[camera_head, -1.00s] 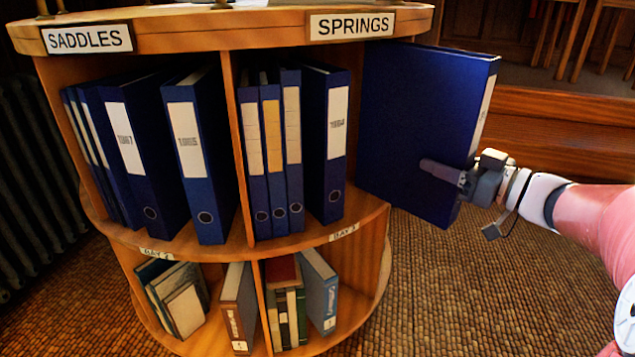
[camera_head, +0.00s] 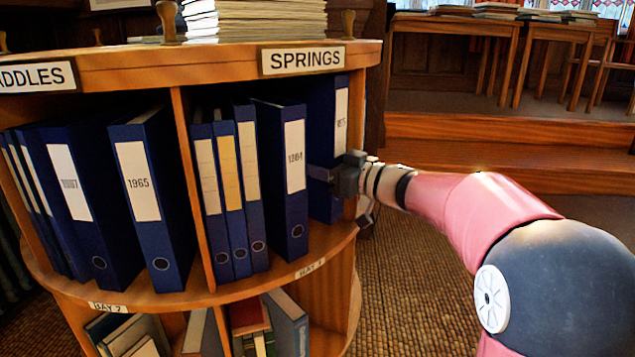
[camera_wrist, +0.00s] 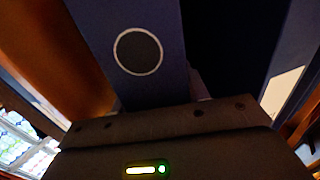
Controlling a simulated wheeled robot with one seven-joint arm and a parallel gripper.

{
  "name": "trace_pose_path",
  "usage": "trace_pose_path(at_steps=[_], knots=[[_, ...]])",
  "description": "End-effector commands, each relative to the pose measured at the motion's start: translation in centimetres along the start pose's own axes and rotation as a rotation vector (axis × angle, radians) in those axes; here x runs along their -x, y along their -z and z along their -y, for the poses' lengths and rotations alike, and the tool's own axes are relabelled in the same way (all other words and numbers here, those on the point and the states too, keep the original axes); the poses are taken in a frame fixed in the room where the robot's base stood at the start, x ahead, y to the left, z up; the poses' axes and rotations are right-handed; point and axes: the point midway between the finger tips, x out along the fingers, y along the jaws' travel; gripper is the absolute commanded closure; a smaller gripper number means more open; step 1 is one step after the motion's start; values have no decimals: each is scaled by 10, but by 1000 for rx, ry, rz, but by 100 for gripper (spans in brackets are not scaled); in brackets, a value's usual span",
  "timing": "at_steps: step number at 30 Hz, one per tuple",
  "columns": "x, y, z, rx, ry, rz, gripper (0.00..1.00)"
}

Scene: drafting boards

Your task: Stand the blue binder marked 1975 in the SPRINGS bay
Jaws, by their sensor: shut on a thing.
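The blue binder (camera_head: 322,110) in my gripper is upright at the right end of the SPRINGS bay, right of the binder marked 1984 (camera_head: 294,160). Its pale spine label faces out, but only part of the number is readable. My gripper (camera_head: 322,174) is shut on this binder at its spine side, low down. In the wrist view a blue spine with a ringed finger hole (camera_wrist: 138,51) is close in front of the gripper body. The SPRINGS sign (camera_head: 303,60) is above the bay. I cannot tell whether the binder's bottom rests on the shelf.
Several thinner blue binders (camera_head: 228,190) stand at the left of the SPRINGS bay. A wooden divider (camera_head: 190,190) separates it from the SADDLES bay, where more binders (camera_head: 140,185) stand. A lower shelf holds books (camera_head: 288,325). Wooden steps (camera_head: 480,165) lie behind.

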Motion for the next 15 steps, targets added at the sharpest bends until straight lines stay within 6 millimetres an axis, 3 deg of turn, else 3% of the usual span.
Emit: trace_pose_path(at_steps=[3, 9, 15], knots=[[-12, 0, 1, 1, 3, -3, 100], [-11, -33, 0, 0, 0, -2, 100], [-11, -33, 1, 2, 1, -3, 100]])
